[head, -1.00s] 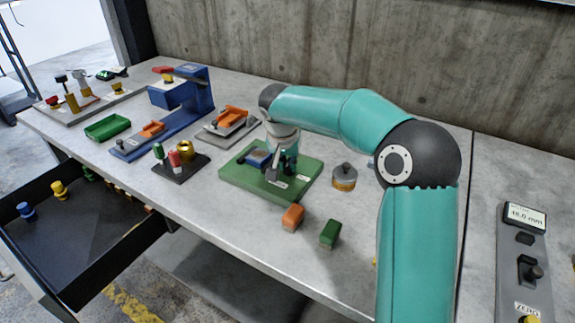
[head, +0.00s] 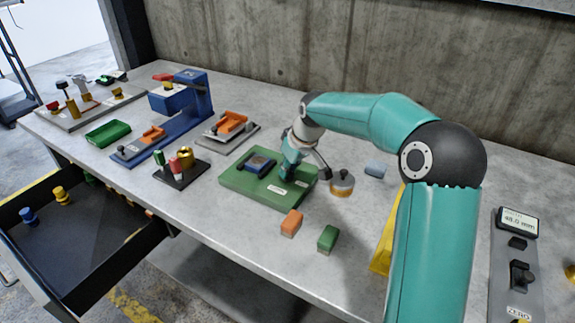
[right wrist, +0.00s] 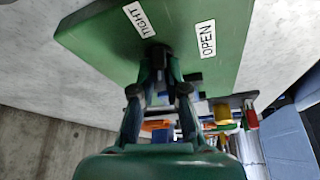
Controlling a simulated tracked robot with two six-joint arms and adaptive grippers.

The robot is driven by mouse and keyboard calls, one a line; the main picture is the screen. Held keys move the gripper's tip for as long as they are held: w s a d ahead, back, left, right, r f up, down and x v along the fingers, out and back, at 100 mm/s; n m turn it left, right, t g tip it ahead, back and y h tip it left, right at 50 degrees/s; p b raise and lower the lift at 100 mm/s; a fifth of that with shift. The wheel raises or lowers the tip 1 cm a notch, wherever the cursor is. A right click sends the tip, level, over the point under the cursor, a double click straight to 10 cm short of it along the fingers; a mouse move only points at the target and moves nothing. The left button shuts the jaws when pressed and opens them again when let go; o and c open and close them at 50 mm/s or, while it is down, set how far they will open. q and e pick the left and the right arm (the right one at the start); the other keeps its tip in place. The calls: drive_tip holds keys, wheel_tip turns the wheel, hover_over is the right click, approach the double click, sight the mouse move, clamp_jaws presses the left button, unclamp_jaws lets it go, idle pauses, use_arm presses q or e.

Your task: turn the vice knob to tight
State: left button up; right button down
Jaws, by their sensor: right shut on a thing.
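The vice is a green base board (head: 240,184) with a blue vice block (head: 258,161) near the middle of the bench in the head view. My right gripper (head: 287,172) is at the right part of the board, pointing down and shut on the dark vice knob. The white TIGHT label (right wrist: 139,19) and OPEN label (right wrist: 206,38) lie either side of the knob. The knob's pointer is hidden. My left gripper is out of view.
An orange block (head: 291,223) and a green block (head: 328,239) lie in front of the board. A gauge panel (head: 519,255) is at far right. A black stand (head: 181,173) is left.

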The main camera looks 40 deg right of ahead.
drive_tip(key=shift+w+d+r+n+y+p, duration=0.1)
drive_tip(key=shift+n+y+p, duration=0.2)
drive_tip(key=shift+n, duration=0.65)
drive_tip(key=shift+d+r+n+y+p, duration=0.15)
drive_tip(key=shift+n+y, duration=0.25)
drive_tip(key=shift+n, duration=0.55)
drive_tip(key=shift+a+f, duration=0.1)
drive_tip(key=c, duration=1.2)
unclamp_jaws()
drive_tip(key=shift+f, duration=0.1)
drive_tip(key=v, duration=1.2)
